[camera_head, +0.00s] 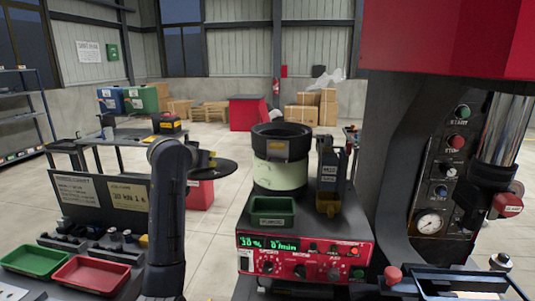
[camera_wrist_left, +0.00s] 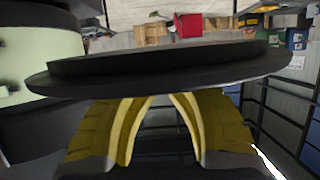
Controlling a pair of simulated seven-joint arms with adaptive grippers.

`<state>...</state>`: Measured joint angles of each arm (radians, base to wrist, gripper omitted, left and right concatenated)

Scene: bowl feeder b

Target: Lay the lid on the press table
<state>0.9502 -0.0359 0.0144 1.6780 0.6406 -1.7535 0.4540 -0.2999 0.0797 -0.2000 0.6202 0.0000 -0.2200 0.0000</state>
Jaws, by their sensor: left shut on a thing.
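The lid (camera_head: 222,170) is a flat dark disc, roughly level, in the air left of the bowl feeder in the head view. In the left wrist view the lid (camera_wrist_left: 160,75) spans the picture edge-on, above the yellow fingers. My left gripper (camera_head: 208,159) is shut on the lid; its yellow fingers (camera_wrist_left: 155,105) show close up in the wrist view. The press (camera_head: 430,160) stands at the right with a red head and a dark column. I cannot clearly make out the press table's top at the lower right. My right gripper is not in view.
The bowl feeder (camera_head: 280,175) has a black bowl on top and a red control box (camera_head: 305,260) below. A green tray (camera_head: 272,212) and a dark unit (camera_head: 330,175) stand at it. Green and red trays (camera_head: 92,273) lie at the lower left.

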